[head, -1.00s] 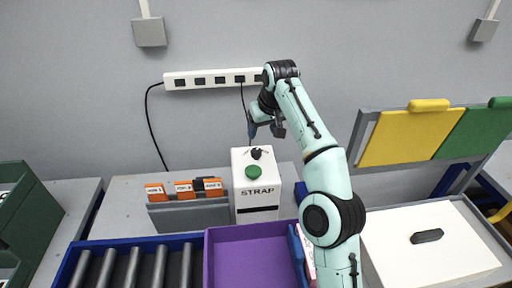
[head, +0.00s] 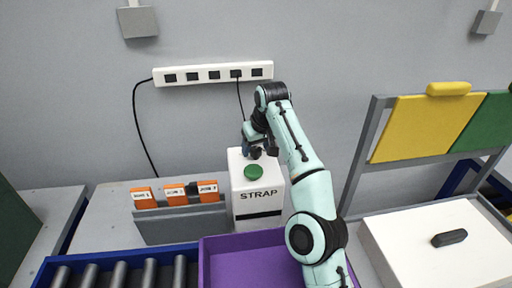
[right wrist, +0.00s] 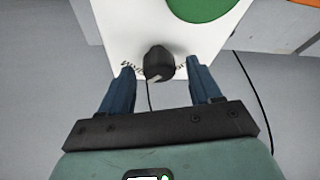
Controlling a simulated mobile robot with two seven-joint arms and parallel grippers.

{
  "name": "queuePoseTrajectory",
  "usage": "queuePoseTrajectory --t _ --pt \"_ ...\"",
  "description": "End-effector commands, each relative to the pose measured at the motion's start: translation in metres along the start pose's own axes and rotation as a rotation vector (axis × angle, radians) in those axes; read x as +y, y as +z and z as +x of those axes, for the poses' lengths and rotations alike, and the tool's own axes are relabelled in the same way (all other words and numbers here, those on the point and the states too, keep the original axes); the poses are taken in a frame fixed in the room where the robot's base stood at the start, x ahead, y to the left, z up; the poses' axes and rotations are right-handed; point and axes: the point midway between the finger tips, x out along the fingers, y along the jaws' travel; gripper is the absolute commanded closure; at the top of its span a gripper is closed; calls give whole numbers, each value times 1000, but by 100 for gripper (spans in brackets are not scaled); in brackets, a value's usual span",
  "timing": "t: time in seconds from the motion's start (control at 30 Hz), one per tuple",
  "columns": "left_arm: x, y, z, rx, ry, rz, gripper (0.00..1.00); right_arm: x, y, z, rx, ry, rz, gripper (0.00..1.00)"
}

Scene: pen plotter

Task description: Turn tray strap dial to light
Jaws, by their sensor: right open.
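The white strap machine (head: 256,207), marked STRAP, stands on the bench with a green button (head: 253,172) on its top. Its black dial (right wrist: 159,63) shows in the right wrist view, behind the button, with small markings on both sides that I cannot read. A light line on the dial points towards the gripper side. My right gripper (head: 258,150) is over the back of the machine's top. In the right wrist view its two blue fingers (right wrist: 164,82) are open, one on each side of the dial, apart from it. The left gripper is not in view.
A purple tray (head: 240,240) stands in front of the machine, beside a roller conveyor (head: 120,272). A grey rack with orange cards (head: 175,193) is left of the machine. A power strip (head: 213,74) hangs on the wall behind. A white box (head: 430,245) is at right.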

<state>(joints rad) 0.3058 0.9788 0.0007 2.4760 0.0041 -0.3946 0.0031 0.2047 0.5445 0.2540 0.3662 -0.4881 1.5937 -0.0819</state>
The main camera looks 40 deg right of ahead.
Motion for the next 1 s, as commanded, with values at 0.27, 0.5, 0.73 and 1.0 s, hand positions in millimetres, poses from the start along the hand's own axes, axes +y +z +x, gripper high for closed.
queuePoseTrajectory --t 0.27,0.5,0.73,1.0 --pt "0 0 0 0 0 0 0 0 0 0 0 0 0 93" --pt "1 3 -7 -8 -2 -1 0 2 0 -2 -4 -30 -77 93" --pt "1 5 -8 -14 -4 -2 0 1 0 0 -1 -55 -129 93" --pt "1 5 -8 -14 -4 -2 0 1 0 1 -1 -54 -128 37"
